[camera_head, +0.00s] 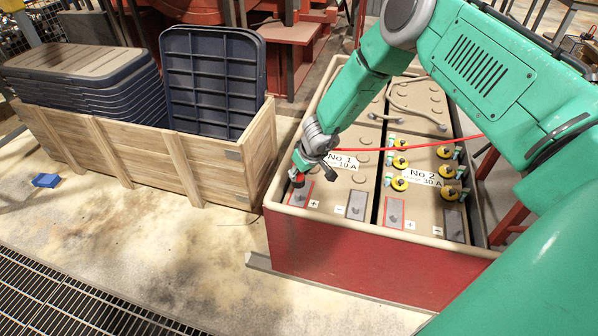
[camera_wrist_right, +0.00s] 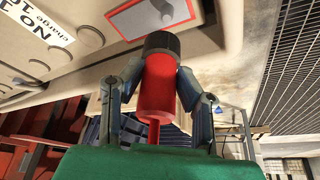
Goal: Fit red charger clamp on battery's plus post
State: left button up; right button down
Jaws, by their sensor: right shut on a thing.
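My right gripper (camera_head: 302,172) is over the front left corner of the No 1 battery. It is shut on the red charger clamp (camera_wrist_right: 157,88), which has a dark end and also shows in the head view (camera_head: 298,181). The dark end is close to the No 1 plus post (camera_wrist_right: 158,12), a grey post in a red outline; I cannot tell whether they touch. This post also shows in the head view (camera_head: 300,197), partly hidden by the clamp. The No 2 plus post (camera_head: 394,213) is farther right. My left gripper is not in view.
A red cable (camera_head: 430,145) runs right from the gripper across both batteries. Yellow caps (camera_head: 400,183) stand on No 2. The red battery box (camera_head: 340,255) has a raised rim. A wooden crate (camera_head: 150,160) with dark lids stands left. The floor in front is mostly clear.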

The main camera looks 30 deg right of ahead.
aim_at(301, 187)
jog(key=shift+f, duration=0.75)
jog(key=shift+a+f+b, duration=0.1)
jog(key=shift+f+b, duration=0.7)
jog(key=shift+f, duration=0.1)
jog(key=shift+f+b, duration=1.05)
jog(key=shift+f, duration=0.8)
jog(key=shift+f, duration=0.1)
jog(key=c, duration=1.1)
grip_release()
